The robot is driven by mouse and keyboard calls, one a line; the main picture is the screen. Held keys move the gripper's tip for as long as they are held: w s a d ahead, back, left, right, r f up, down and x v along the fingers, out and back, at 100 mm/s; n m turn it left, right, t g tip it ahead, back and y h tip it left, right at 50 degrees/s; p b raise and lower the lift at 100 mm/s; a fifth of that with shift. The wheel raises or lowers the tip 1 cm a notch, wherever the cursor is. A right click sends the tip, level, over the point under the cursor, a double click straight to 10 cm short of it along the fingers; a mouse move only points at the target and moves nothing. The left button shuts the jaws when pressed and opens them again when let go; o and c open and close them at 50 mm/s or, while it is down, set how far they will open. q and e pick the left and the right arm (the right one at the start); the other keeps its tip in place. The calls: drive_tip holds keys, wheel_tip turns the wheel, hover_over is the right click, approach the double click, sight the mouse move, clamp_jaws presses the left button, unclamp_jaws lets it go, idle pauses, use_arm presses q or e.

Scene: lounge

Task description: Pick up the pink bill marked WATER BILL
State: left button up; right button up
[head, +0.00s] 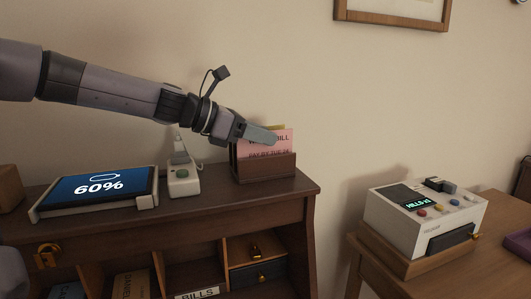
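The pink bill (280,148) stands upright in a brown wooden letter holder (266,168) on the dark wooden desk. Its print reads "BILL" and "PAY BY TUE 24"; the start of the top line is covered by my gripper. A tan paper edge shows behind it. My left gripper (262,135) reaches in from the left, with its grey fingers across the top left of the pink bill. I cannot tell whether the fingers are on either side of the paper or only in front of it, nor whether they are closed. My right gripper is out of view.
A tablet showing 60% (97,187) and a small white device (183,179) stand left of the holder. Below are cubbyholes, one labelled BILLS (197,293). A white machine (420,215) sits on a separate table at right. The wall is close behind.

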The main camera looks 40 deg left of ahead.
use_arm(q)
clamp_jaws()
